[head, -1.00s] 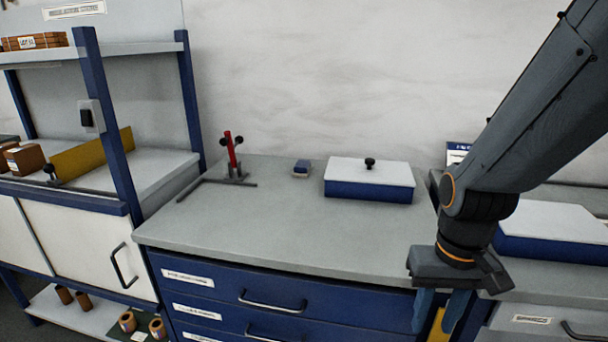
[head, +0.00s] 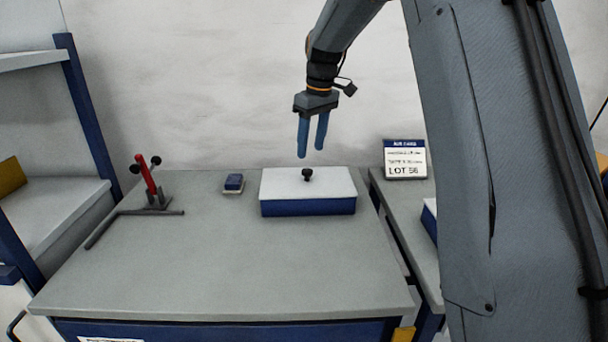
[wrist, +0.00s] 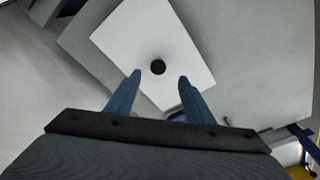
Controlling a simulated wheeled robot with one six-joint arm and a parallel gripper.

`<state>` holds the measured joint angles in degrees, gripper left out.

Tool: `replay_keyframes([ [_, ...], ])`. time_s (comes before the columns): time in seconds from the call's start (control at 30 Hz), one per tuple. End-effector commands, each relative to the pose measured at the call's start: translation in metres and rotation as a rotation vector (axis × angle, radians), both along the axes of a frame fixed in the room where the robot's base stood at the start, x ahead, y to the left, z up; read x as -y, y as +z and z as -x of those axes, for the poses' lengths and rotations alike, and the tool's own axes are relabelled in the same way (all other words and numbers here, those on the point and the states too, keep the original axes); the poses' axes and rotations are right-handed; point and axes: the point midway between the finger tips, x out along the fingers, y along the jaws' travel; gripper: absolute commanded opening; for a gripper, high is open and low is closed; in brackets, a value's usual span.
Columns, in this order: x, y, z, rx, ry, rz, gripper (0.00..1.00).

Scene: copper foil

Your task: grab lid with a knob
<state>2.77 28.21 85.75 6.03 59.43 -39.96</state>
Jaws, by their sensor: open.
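The lid (head: 285,184) is a flat white panel on a shallow blue box (head: 308,208) at the back right of the grey bench. Its black knob (head: 307,174) stands upright near the middle. In the wrist view the white lid (wrist: 135,45) and the dark round knob (wrist: 158,67) show from above. My gripper (head: 311,156) is open and empty, pointing down above the lid, apart from the knob. In the wrist view the knob lies ahead of my fingertips (wrist: 160,75), between their lines.
A small blue block (head: 234,182) sits left of the box. A red-handled clamp (head: 150,182) with a dark bar stands further left. A sign reading LOT 56 (head: 405,159) stands at right. The front of the bench (head: 230,270) is clear.

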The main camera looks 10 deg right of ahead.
Motion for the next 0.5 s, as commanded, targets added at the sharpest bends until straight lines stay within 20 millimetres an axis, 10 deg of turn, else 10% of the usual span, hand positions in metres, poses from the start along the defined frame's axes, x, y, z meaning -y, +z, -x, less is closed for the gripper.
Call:
replay_keyframes([
  [0.5, -0.003, -0.051, -0.009, -0.003, 0.003, 0.0, 0.48],
])
